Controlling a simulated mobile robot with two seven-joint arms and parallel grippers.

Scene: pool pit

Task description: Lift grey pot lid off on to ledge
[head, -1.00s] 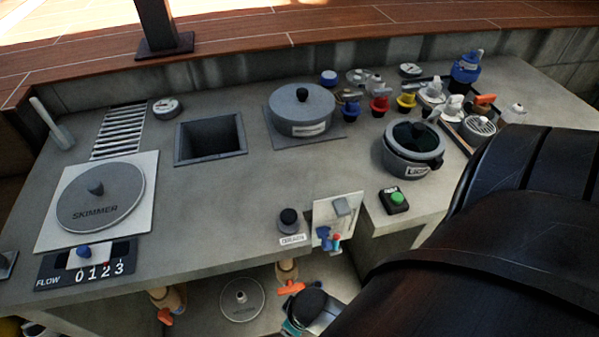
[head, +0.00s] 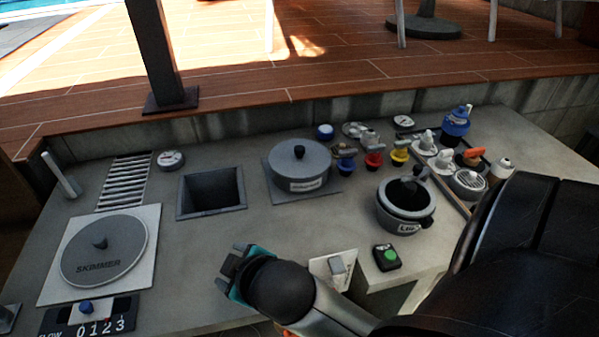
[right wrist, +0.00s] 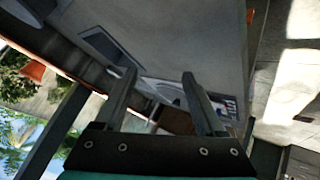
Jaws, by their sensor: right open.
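A round grey pot with a flat grey lid (head: 301,156) and black knob stands on a square plate at the back middle of the counter in the head view. The lid sits level on it. My left gripper is not seen.
A wooden deck ledge (head: 330,90) runs behind the counter, with a dark post (head: 160,60) at left. A square opening (head: 211,190), a skimmer lid (head: 104,250) and a green button (head: 388,257) are on the counter. Several coloured valves and bottles crowd the back right.

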